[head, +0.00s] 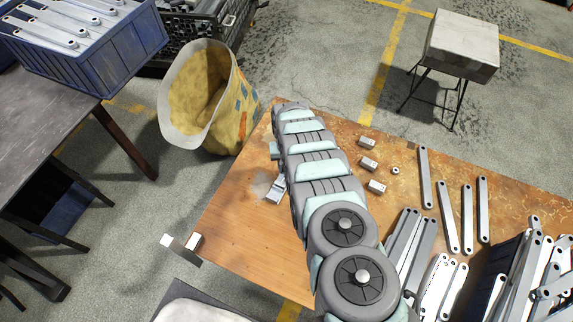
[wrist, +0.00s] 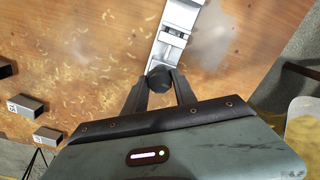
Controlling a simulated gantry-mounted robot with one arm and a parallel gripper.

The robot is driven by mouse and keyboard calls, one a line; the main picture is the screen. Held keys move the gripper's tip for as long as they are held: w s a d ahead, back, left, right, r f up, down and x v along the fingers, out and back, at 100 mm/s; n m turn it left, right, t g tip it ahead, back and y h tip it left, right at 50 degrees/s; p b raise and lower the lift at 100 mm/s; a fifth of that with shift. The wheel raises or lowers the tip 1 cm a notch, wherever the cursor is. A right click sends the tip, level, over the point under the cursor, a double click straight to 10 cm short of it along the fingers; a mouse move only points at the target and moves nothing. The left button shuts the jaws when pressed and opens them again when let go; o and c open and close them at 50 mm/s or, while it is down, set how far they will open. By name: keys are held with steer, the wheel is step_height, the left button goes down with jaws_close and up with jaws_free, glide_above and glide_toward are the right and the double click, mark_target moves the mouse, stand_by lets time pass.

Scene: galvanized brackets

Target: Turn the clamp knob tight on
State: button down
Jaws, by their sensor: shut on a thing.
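The clamp knob (wrist: 159,79) is a dark round knob at the near end of a silver clamp (wrist: 176,36) in the wrist view. My gripper (wrist: 159,88) is shut on the knob, with one dark finger on each side of it. In the head view the clamp (head: 276,190) shows as a small grey metal piece on the wooden table, just left of my arm. My arm hides the knob and my fingertips there.
Small metal blocks (head: 368,163) and several flat galvanized brackets (head: 446,216) lie on the table (head: 235,220) right of my arm. A blue bin (head: 505,262) of brackets stands at the lower right. A yellow sack (head: 215,100) stands beyond the table's left edge. The table's left part is mostly clear.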

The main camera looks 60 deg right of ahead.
steer(key=n, duration=0.7)
steer(key=shift+n+p, duration=0.35)
steer(key=shift+n, duration=0.05)
steer(key=n, duration=0.7)
steer(key=shift+f, duration=0.1)
steer(key=c, duration=1.1)
jaws_free()
